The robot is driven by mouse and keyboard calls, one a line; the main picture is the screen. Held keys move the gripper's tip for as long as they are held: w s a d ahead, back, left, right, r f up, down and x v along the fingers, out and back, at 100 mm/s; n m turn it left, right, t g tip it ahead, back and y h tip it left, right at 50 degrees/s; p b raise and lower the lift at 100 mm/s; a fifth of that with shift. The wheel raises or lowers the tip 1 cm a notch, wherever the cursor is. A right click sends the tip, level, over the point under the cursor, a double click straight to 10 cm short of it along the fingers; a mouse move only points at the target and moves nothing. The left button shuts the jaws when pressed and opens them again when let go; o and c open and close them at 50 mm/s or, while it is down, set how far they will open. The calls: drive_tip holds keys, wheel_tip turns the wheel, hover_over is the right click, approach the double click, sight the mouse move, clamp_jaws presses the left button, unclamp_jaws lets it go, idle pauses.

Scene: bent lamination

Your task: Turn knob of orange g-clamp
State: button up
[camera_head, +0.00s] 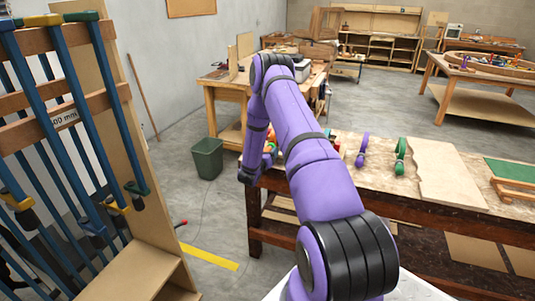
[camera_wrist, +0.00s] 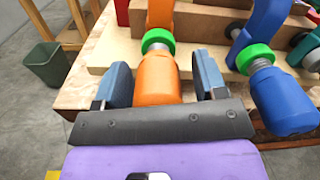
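The orange g-clamp has an orange knob (camera_wrist: 157,80) pointing towards me in the wrist view, with a green ring and a metal screw above it. My gripper (camera_wrist: 161,66) is open, with one blue-grey finger on each side of this knob. Small gaps show between the fingers and the knob, so it is not gripped. In the head view my purple arm hides most of the gripper and the clamp; only a bit of orange (camera_head: 279,149) shows at the bench's left end.
A blue clamp (camera_wrist: 279,98) with a blue knob stands close to the right of my gripper. Purple (camera_head: 362,150) and green clamps (camera_head: 400,156) stand further right on the workbench (camera_head: 470,219). A green bin (camera_head: 208,158) and a clamp rack (camera_head: 66,120) are to the left.

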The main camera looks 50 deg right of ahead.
drive_tip(key=shift+a, duration=0.15)
drive_tip(key=v, duration=1)
drive_tip(key=shift+s+a, duration=0.2)
drive_tip(key=shift+a, duration=0.05)
